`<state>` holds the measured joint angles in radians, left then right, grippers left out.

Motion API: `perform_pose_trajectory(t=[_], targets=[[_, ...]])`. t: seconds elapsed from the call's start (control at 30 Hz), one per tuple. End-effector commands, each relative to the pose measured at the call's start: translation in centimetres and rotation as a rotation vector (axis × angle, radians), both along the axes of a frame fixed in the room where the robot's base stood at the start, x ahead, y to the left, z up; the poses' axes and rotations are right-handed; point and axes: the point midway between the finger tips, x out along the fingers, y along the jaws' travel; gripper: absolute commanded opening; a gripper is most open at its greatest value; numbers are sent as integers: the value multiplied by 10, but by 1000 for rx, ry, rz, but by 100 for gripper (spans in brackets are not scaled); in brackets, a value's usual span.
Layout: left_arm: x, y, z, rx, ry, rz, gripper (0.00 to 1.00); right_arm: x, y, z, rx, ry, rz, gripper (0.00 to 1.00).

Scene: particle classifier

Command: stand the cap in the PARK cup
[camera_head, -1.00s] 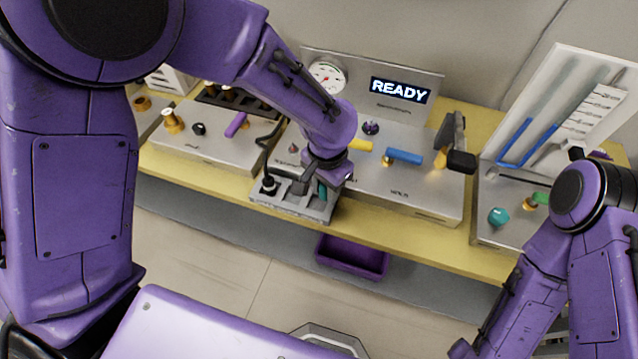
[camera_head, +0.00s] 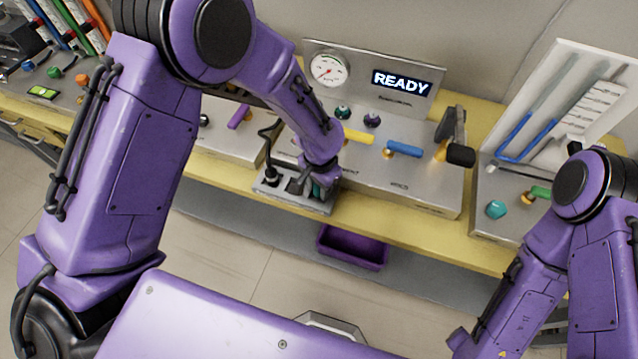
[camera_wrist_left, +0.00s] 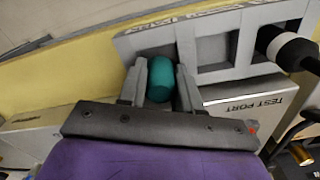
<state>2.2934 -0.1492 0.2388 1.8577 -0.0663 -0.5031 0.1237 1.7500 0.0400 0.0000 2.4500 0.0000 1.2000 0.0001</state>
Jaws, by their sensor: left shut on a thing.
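The teal cap (camera_wrist_left: 160,80) is between the two fingers of my left gripper (camera_wrist_left: 160,88) in the left wrist view. The gripper is shut on it. The cap is at the end compartment of the grey cup rack (camera_wrist_left: 233,48); I cannot tell how deep it sits. In the head view my left gripper (camera_head: 310,186) is over the rack (camera_head: 298,204), and a bit of teal (camera_head: 318,192) shows there. The lettering on the rack is too skewed to read surely. My right arm is at the right; its gripper is out of frame.
A black-handled plug (camera_wrist_left: 288,48) stands in the rack's other end compartment, its cable rising behind. The middle compartment looks empty. A steel panel (camera_head: 430,196) with yellow and blue handles lies behind. A purple bin (camera_head: 352,248) is below the bench edge. A READY display (camera_head: 402,83) is lit.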

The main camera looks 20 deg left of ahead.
Motion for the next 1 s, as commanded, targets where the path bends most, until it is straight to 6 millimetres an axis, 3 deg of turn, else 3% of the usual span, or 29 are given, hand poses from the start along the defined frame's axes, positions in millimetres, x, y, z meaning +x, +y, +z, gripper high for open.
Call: perform_pose_trajectory(t=[0.23,0.27,0.3,0.33,1.0], targets=[[0,0,-5,0,0,0,4,0,0,-1,0,0,0,58],[0,0,-5,0,0,0,43,0,0,-1,0,0,0,58],[0,0,-5,0,0,0,56,0,0,-1,0,0,0,58],[0,0,-5,0,1,0,59,0,0,-1,0,0,0,58],[-1,0,-3,0,1,0,59,0,0,-1,0,0,0,58]])
